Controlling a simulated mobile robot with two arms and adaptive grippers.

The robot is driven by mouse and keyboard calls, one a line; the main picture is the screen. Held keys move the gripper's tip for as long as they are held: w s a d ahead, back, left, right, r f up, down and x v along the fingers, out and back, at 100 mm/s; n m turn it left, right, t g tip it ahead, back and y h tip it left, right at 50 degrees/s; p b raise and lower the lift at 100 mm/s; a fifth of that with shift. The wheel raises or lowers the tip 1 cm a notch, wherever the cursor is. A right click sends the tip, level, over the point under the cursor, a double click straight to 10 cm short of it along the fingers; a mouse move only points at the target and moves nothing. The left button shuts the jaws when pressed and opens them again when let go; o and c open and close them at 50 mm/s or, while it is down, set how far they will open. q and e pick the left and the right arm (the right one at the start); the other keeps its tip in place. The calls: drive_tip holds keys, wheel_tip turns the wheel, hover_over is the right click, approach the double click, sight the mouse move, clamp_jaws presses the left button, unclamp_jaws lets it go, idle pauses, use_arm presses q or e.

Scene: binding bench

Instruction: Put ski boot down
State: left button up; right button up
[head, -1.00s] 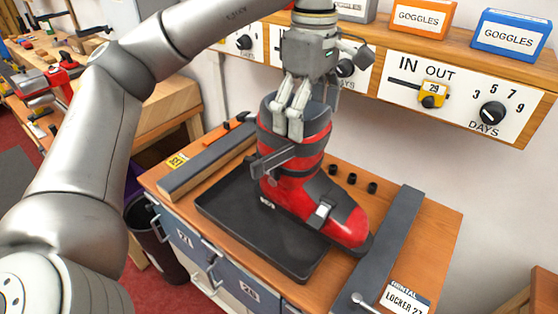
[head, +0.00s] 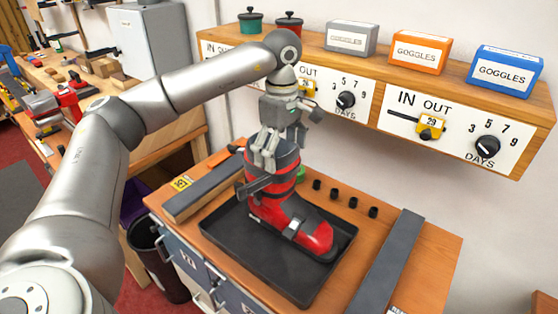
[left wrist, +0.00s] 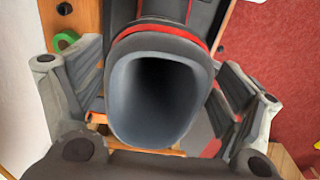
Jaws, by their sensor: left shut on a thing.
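The red and black ski boot (head: 313,230) stands upright over the black tray (head: 268,272) on the wooden bench top, toe to the right. Its sole lies within the tray's outline; I cannot tell if it touches the tray floor. My left gripper (head: 267,158) comes from above and is shut on the boot's upper cuff. In the left wrist view, the boot's open grey cuff (left wrist: 157,95) sits between the two fingers of the gripper. My right gripper is not in view.
A dark bar (head: 385,262) lies to the tray's right, another (head: 205,187) to its left. Several small black cylinders (head: 335,193) and a green roll (left wrist: 64,41) are behind the boot. A shelf with goggles boxes (head: 420,52) overhangs the back.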

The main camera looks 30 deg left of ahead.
use_arm(q)
drive_tip(key=f, duration=0.1)
drive_tip(key=a+f, duration=0.1)
drive_tip(key=shift+w+f+p, duration=0.25)
drive_tip(key=shift+f+p, duration=0.05)
drive_tip(key=shift+p, duration=0.05)
drive_tip(key=shift+f, duration=0.65)
drive_tip(key=o, duration=1.8)
drive_tip(key=shift+f, duration=0.2)
drive_tip(key=shift+o, duration=0.2)
drive_tip(key=shift+s+d, duration=0.1)
